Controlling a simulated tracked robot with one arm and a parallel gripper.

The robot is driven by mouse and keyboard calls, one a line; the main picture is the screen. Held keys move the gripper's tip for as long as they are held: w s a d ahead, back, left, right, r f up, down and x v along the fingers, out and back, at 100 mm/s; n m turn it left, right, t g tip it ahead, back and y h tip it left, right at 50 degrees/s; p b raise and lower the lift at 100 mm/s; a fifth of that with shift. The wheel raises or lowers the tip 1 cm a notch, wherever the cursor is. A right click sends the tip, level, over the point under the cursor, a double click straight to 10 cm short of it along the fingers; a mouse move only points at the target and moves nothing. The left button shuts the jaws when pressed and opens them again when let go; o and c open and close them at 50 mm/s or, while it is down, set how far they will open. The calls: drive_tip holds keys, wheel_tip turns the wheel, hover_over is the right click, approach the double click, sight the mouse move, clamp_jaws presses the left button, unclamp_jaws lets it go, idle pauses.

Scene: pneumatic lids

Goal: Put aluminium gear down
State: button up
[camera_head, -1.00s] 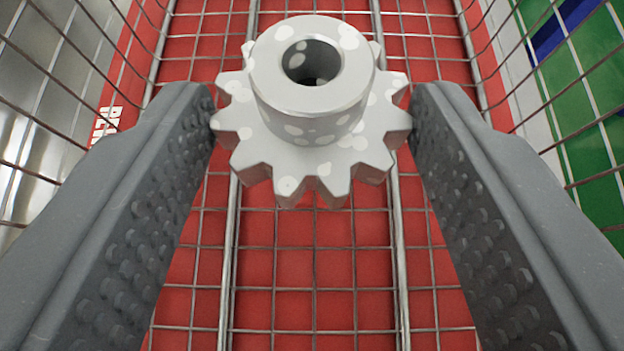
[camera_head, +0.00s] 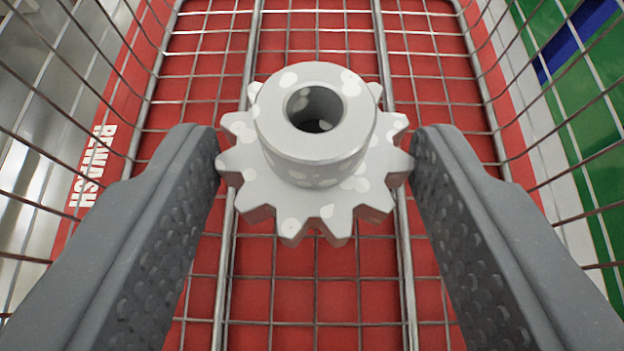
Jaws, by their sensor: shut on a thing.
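The aluminium gear (camera_head: 285,190) is pale grey with lighter blotches, a toothed rim and a raised round hub with a hole. It is in the middle of the view, hub facing up and toward me. My gripper (camera_head: 315,165) is shut on it, with the two dark grey fingers touching the teeth at its left and right. The gear is over the wire floor of a basket (camera_head: 275,262). I cannot tell whether its underside touches the wires.
The basket's wire walls rise on the left and right, close outside my fingers. Red shows beneath the wires. The basket floor around the gear looks clear. White lettering (camera_head: 92,165) is on a red strip at left. Green and blue panels (camera_head: 575,115) lie beyond the right wall.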

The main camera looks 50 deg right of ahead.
drive_tip(key=shift+s+d+f, duration=0.1)
drive_tip(key=shift+s+f, duration=0.05)
drive_tip(key=shift+f, duration=0.3)
drive_tip(key=o, duration=1)
drive_tip(key=shift+f, duration=0.1)
drive_tip(key=shift+s, duration=0.1)
drive_tip(key=shift+r+p, duration=0.8)
drive_tip(key=shift+p, duration=0.35)
drive_tip(key=v, duration=1.2)
drive_tip(key=shift+w+r, duration=0.15)
drive_tip(key=shift+w, duration=0.05)
